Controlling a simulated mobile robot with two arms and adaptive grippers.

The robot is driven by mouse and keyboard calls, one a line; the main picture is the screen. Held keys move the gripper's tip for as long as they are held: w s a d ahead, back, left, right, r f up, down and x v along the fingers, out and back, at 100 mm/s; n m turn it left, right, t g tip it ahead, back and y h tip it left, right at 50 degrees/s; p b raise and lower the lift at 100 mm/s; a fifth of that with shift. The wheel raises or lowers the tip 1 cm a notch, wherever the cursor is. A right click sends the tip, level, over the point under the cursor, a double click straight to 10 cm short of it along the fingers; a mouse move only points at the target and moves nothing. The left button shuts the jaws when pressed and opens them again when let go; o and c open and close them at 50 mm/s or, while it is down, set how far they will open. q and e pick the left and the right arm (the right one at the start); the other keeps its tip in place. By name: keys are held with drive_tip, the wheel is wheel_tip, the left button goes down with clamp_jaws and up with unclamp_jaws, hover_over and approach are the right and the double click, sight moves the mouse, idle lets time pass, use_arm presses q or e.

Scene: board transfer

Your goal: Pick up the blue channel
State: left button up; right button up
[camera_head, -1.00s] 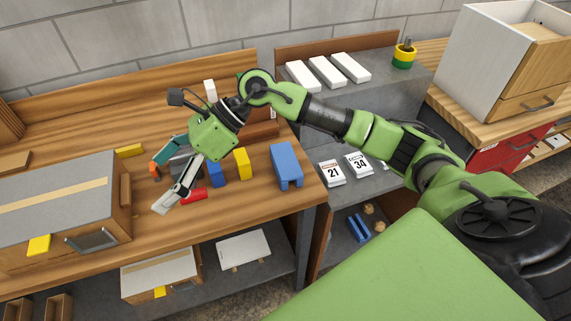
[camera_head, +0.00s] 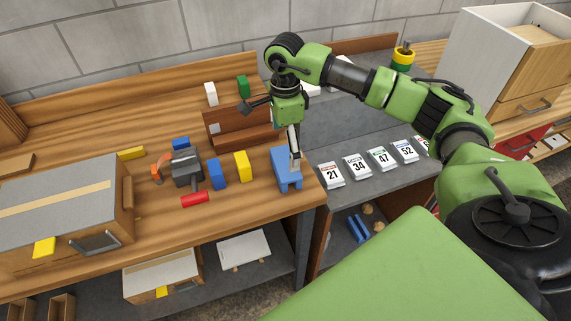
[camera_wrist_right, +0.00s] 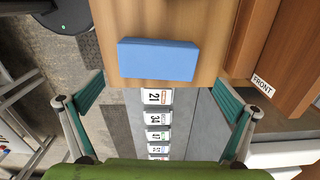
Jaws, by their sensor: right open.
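The blue channel (camera_head: 284,178) stands on the wooden bench near its right front corner. In the right wrist view, the blue channel (camera_wrist_right: 158,60) shows as a plain blue block shape near the table edge. The channel lies beyond the gap, centred between the fingers. My left gripper is out of view.
A yellow block (camera_head: 242,166), a blue block (camera_head: 217,174) and a red cylinder (camera_head: 195,199) lie left of the channel. A brown wooden holder (camera_head: 225,131) stands behind. Numbered cards (camera_head: 331,174) lie on the grey shelf to the right.

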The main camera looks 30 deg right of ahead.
sight(285, 162)
drive_tip(key=shift+f, duration=0.7)
drive_tip(key=shift+f+p, duration=0.25)
drive_tip(key=shift+p, duration=0.15)
drive_tip(key=f+p, duration=0.2)
drive_tip(key=f, duration=0.1)
drive_tip(key=shift+s+a+f, duration=0.15)
drive_tip(key=shift+s+f, duration=0.05)
drive_tip(key=shift+f, duration=0.7)
drive_tip(key=c, duration=0.7)
